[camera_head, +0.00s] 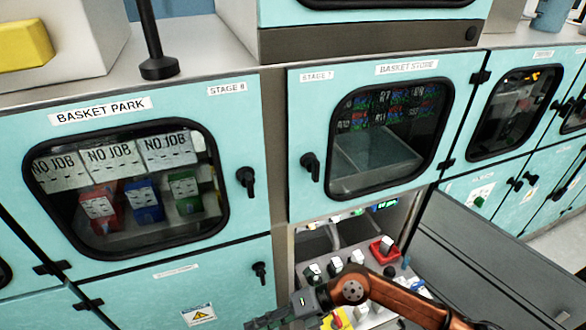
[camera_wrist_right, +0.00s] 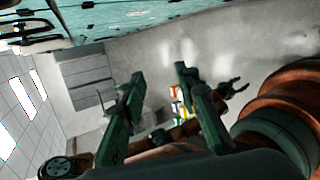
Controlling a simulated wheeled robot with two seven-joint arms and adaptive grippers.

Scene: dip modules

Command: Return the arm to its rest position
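In the right wrist view the two dark green fingers of this gripper (camera_wrist_right: 158,76) stand apart. I see nothing held between them. My left gripper cannot be made out in either view.
The "BASKET PARK" door (camera_head: 240,130) and the "BASKET STORE" door (camera_head: 300,215) are closed. An open panel with knobs and switches (camera_head: 338,264) lies beside the right gripper. A dark grey flap (camera_head: 490,260) is at the right. Pale floor (camera_wrist_right: 265,45) shows in the wrist view.

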